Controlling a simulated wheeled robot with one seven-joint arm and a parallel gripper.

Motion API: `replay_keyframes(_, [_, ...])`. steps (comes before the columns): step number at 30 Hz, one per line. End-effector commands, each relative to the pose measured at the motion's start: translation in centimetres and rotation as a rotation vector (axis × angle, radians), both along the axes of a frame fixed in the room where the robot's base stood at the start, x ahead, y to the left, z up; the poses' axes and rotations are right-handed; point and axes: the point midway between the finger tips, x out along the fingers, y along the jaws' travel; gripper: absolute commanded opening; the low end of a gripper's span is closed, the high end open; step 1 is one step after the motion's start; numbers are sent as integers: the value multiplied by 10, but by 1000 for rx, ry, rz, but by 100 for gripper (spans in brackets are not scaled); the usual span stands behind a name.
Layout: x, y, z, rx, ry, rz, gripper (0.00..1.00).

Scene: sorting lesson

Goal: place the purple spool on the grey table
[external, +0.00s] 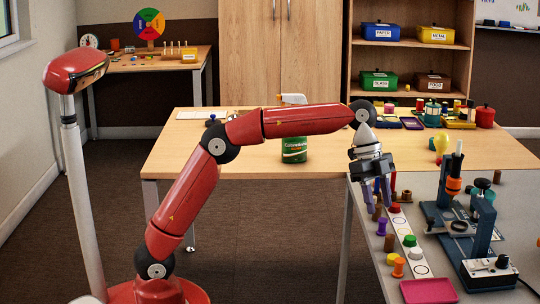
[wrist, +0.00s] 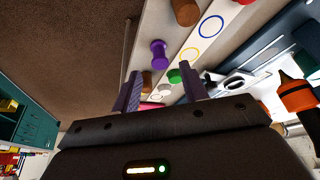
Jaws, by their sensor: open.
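The purple spool (external: 381,227) stands on the grey table (external: 418,187), near its left edge, beside a white strip with coloured rings. In the wrist view the spool (wrist: 158,54) shows whole, just beyond the gap between my fingertips. My gripper (external: 377,194) is open and points down above the left side of the grey table. Its fingers (wrist: 160,82) are spread apart with nothing between them, and they do not touch the spool.
Several red, green, white and brown pieces stand near the spool; a green one (external: 409,241) is close. A pink tray (external: 428,291) lies in front. A blue stand with an orange tool (external: 454,186) rises to the right. A wooden table (external: 220,155) with a spray bottle is behind.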

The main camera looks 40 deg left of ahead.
Motion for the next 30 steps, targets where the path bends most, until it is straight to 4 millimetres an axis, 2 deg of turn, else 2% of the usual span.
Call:
replay_keyframes(1, [1, 4, 14, -3, -2, 1, 44])
replay_keyframes(3, [2, 10, 28, -2, -1, 1, 44])
replay_keyframes(9, [5, 21, 55, -1, -1, 0, 44])
replay_keyframes(19, [5, 26, 62, 1, 0, 1, 44])
replay_keyframes(22, [4, 35, 64, 13, -9, 39, 44])
replay_keyframes(23, [4, 41, 65, 20, -15, 64, 44])
replay_keyframes(26, [2, 75, 65, 57, -44, 207, 44])
replay_keyframes(29, [-2, 130, 61, 93, -78, 427, 44])
replay_keyframes(30, [-5, 155, 57, 102, -89, 526, 44])
